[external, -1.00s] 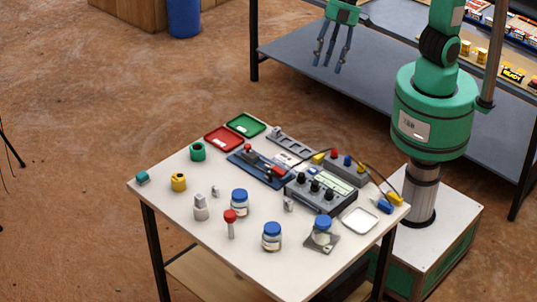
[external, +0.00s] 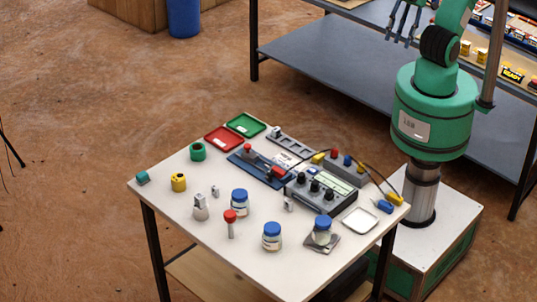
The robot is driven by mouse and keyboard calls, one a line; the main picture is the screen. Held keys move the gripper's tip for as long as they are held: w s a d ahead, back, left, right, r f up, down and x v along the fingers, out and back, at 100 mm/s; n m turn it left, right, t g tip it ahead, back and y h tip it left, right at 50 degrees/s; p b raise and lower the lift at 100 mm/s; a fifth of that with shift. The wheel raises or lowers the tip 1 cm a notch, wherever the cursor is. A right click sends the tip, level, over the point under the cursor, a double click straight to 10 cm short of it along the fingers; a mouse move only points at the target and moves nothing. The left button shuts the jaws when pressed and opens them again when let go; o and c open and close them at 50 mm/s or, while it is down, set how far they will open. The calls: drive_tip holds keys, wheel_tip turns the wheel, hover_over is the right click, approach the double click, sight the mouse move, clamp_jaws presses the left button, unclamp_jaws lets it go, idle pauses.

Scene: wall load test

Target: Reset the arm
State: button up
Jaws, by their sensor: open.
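My gripper (external: 403,24) is at the top of the external view, fingers pointing down and spread apart, with nothing between them. It is high up, in front of the grey shelf and well clear of the work table (external: 190,229). My green arm rises from its base at the right, and its upper part is cut off by the top of the frame.
The table holds red (external: 223,138) and green (external: 246,125) trays, a control box (external: 320,190) with cables, blue-lidded jars (external: 272,237) and several small parts. A grey shelf (external: 330,75) stands behind. A blue barrel (external: 183,18) is at the back left.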

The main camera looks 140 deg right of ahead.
drive_tip(key=shift+s+f, duration=0.3)
drive_tip(key=shift+s, duration=0.4)
drive_tip(key=shift+f+b, duration=1)
drive_tip(key=shift+f, duration=0.1)
